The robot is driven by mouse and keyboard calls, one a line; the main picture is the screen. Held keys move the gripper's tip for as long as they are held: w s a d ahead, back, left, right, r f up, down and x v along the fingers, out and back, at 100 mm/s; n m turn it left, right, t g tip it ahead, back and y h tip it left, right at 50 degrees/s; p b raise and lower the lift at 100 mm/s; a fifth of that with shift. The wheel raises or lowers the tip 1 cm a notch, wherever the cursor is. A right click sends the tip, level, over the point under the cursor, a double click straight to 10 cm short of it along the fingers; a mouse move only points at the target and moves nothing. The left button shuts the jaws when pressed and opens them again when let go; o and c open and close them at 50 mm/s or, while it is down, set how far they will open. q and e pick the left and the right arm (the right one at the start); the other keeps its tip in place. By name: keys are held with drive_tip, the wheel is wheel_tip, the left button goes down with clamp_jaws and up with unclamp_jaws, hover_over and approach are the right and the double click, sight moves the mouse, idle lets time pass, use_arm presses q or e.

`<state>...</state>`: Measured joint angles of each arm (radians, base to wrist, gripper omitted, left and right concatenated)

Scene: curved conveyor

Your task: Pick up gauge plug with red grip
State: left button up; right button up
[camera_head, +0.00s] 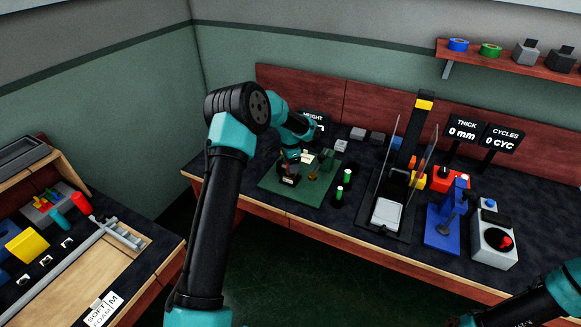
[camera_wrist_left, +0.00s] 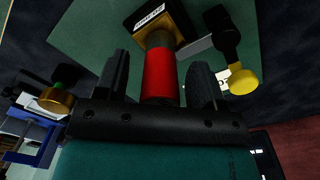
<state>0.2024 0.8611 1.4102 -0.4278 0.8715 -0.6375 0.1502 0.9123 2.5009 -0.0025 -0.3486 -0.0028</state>
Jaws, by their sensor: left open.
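The gauge plug with red grip (camera_wrist_left: 159,75) stands in a black labelled block (camera_wrist_left: 148,17) in the left wrist view. My left gripper (camera_wrist_left: 161,68) is open, with one finger on each side of the red grip. Gaps show between the fingers and the grip. In the head view the left gripper (camera_head: 290,160) is low over the labelled block (camera_head: 288,180) on the green mat (camera_head: 270,186), and the red grip is hard to make out there. Part of my right arm shows at the lower right; its gripper is not in view.
A yellow-ended plug (camera_wrist_left: 243,82) is close on the right in the left wrist view. A brass and green piece (camera_wrist_left: 57,97) is on the left. Green-topped plugs (camera_head: 346,177) stand right of the mat. A press-like fixture (camera_head: 389,212) and a blue stand (camera_head: 441,232) are farther right.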

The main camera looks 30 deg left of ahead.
use_arm(q)
drive_tip(key=shift+c, duration=0.4)
drive_tip(key=c, duration=1)
drive_tip(key=shift+r, duration=0.1)
drive_tip(key=shift+r, duration=0.4)
wheel_tip(320, 180, up, 3)
drive_tip(key=shift+f, duration=0.1)
drive_tip(key=s+d, duration=0.2)
drive_tip(key=s, duration=0.2)
drive_tip(key=s+d+r, duration=0.1)
drive_tip(key=s+d, duration=0.2)
drive_tip(key=s, duration=0.2)
drive_tip(key=s+d, duration=0.3)
drive_tip(key=s, duration=0.1)
drive_tip(key=shift+s+d+r, duration=0.15)
drive_tip(key=shift+s+d, duration=0.05)
drive_tip(key=shift+s, duration=0.15)
